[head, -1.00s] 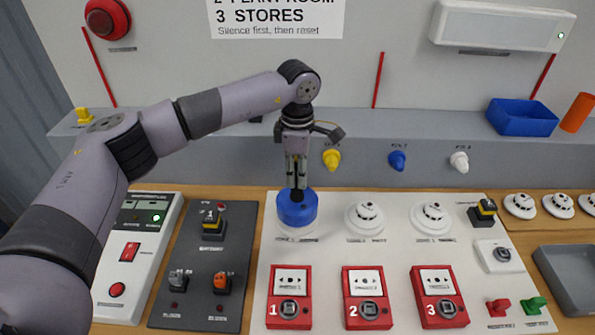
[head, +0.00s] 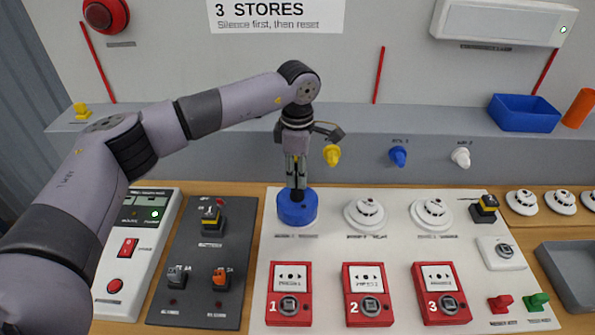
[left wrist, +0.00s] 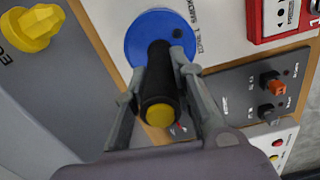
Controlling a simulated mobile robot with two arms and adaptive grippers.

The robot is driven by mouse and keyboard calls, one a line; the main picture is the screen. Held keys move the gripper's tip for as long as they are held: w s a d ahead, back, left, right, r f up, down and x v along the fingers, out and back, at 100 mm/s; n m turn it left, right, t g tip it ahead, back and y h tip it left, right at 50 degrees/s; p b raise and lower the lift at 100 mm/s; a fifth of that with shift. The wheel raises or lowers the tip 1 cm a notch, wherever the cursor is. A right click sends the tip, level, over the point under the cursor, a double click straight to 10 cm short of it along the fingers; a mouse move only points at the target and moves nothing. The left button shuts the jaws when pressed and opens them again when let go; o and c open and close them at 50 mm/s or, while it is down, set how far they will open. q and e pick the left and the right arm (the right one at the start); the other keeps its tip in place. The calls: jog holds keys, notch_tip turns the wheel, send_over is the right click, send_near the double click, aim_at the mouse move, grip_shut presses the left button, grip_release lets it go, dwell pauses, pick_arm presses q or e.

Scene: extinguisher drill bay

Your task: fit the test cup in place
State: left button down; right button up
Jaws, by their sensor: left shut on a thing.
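The test cup is a blue cup with a black handle that ends in a yellow cap. In the head view the blue cup (head: 297,210) sits upright at the left end of the detector row, over the leftmost detector's spot. The detector under it is hidden. My left gripper (head: 297,185) is above the cup, pointing down, shut on its handle. In the left wrist view the fingers of my left gripper (left wrist: 163,85) lie on both sides of the black handle (left wrist: 160,75), with the blue cup (left wrist: 134,42) beyond. My right gripper is not in view.
Two uncovered white detectors (head: 366,214) (head: 433,213) stand to the right. Red call points (head: 289,293) line the front of the white board. A dark switch panel (head: 190,255) is at left. A blue bin (head: 522,114) stands on the back ledge, a grey tray (head: 574,270) at right.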

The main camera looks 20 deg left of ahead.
pick_arm(q)
jog(key=shift+f, duration=0.15)
jog(key=c, duration=1.3)
grip_release()
jog(key=o, duration=0.3)
jog(key=shift+o, duration=0.2)
jog(key=shift+r+p, duration=1.65)
jog(key=shift+r, duration=1.85)
